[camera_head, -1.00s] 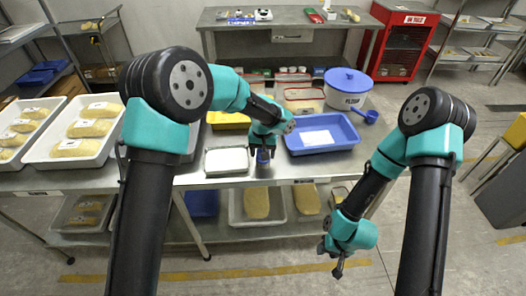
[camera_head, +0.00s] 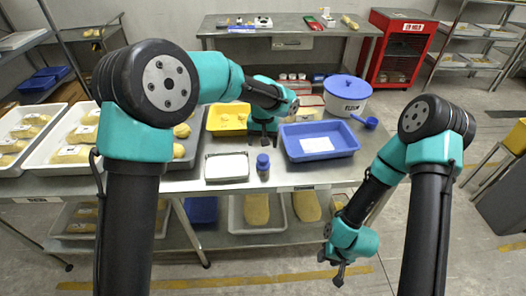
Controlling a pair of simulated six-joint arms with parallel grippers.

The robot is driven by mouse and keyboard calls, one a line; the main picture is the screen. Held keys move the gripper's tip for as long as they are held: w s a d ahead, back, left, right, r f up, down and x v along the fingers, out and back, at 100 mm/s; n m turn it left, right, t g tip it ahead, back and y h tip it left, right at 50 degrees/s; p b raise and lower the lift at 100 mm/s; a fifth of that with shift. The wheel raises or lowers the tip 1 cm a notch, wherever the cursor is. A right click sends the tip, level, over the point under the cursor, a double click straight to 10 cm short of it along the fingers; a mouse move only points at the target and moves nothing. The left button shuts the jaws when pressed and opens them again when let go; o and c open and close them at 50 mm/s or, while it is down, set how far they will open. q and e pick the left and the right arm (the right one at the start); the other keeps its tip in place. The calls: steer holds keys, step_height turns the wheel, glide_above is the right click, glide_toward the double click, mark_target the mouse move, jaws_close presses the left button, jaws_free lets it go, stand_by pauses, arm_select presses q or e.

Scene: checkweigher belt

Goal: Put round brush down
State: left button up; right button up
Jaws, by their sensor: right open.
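A small upright object with a dark blue top (camera_head: 262,166) stands on the steel table, between a small white-filled tray and a blue tray. It may be the round brush, but it is too small to be sure. My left gripper (camera_head: 263,140) is just behind and above it, apart from it, with its fingers spread and nothing seen between them. My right gripper (camera_head: 338,275) hangs low in front of the table's right end, open and empty.
The white-filled tray (camera_head: 208,179) is left of the small object; the blue tray (camera_head: 325,157) with a white sheet is right. A yellow tray (camera_head: 229,129), a flour tub (camera_head: 348,102) and a blue scoop (camera_head: 366,122) stand farther back. Large white trays (camera_head: 42,166) hold loaves at left.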

arm_select(q)
step_height(320, 180, up, 4)
steer(key=shift+f, duration=0.1)
stand_by(0.7)
